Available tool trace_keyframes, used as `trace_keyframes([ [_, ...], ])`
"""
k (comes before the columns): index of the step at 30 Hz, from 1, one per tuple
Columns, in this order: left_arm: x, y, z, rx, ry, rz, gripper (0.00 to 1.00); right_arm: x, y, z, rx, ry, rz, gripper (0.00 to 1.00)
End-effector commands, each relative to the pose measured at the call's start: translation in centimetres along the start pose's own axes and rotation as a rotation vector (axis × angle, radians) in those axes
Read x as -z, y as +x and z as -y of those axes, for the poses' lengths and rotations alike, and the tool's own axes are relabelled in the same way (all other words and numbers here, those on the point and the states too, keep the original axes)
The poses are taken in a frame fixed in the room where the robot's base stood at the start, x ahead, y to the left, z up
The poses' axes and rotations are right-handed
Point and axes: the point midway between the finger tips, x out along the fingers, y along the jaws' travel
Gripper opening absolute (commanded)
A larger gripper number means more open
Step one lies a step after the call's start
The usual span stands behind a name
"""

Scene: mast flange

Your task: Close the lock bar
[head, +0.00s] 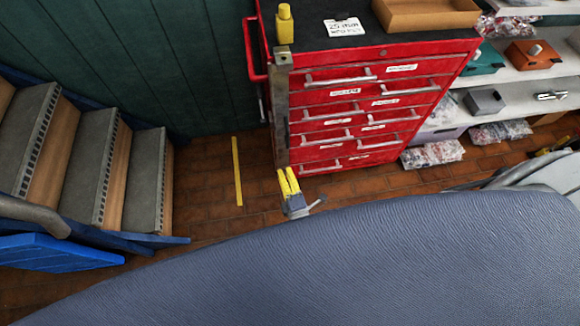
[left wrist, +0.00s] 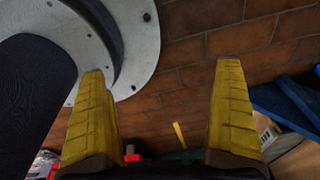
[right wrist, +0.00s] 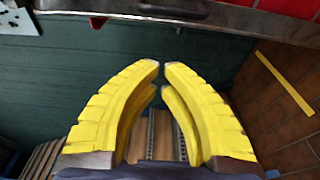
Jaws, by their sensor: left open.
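The lock bar (head: 282,115) is a grey upright metal bar at the left front edge of the red tool cabinet (head: 395,110). It stands beside the drawer fronts. My right gripper (head: 289,182) has yellow fingers and is near the bar's lower end in the head view; I cannot tell if it touches. In the right wrist view my right gripper (right wrist: 162,64) has its fingertips almost together with nothing between them. A grey metal strip (right wrist: 235,20), seemingly the bar, crosses the top there. My left gripper (left wrist: 165,65) is wide open and empty above the brick floor.
Grey-treaded stairs (head: 90,165) with blue sides stand at the left. A yellow floor strip (head: 237,170) lies between them and the cabinet. A yellow bottle (head: 285,24) and a wooden tray (head: 425,14) stand on the cabinet. Shelves (head: 515,95) with boxes and bags are at the right.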

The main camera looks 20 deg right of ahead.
Motion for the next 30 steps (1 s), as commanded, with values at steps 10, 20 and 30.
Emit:
trace_keyframes([
  [10, -1.8, -0.2, -0.5, -0.006, 0.0, 0.022, 1.0, -0.1, 6.2, -0.1, -0.002, -0.002, 0.001, 0.0],
  [20, -1.1, -0.1, -0.3, -0.004, 0.0, 0.014, 1.0, -1.7, 10.0, 0.0, 0.0, -0.001, 0.0, 0.0],
  [30, -0.9, -0.1, -0.3, -0.003, 0.0, 0.01, 1.0, -2.9, 11.1, 0.0, 0.0, -0.001, 0.001, 0.0],
])
